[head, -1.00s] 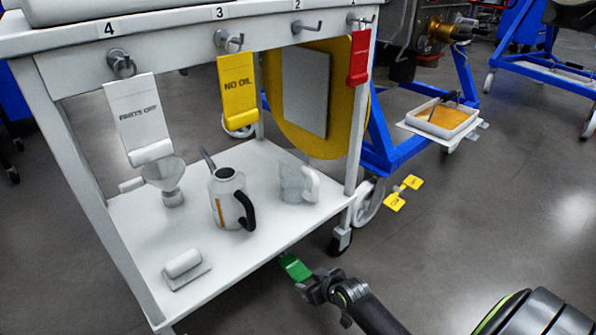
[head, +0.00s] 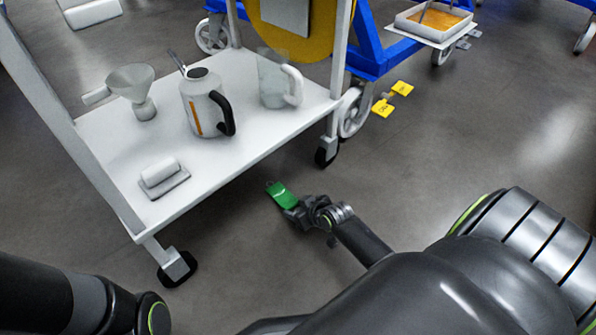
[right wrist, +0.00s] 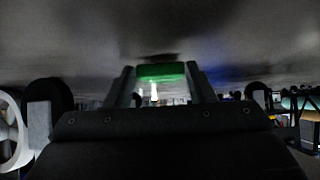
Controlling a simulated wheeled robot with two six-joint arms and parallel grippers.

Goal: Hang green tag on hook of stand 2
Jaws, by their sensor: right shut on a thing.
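My right gripper (head: 294,207) is shut on the green tag (head: 280,194) and holds it out over the grey floor, to the right of the white cart. In the right wrist view the green tag (right wrist: 161,72) shows as a band between the two fingers. No hook shows in the head view now. Part of a blue stand (head: 367,62) shows behind the cart; no number on it is readable. My left gripper is out of view; only part of my left arm shows at the lower left.
The cart's lower shelf (head: 230,140) holds a funnel (head: 134,86), a can (head: 203,105), a clear jug (head: 273,82) and a white roll (head: 160,172). Yellow tags (head: 383,108) show near the cart wheel. A tray (head: 434,25) sits at the upper right.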

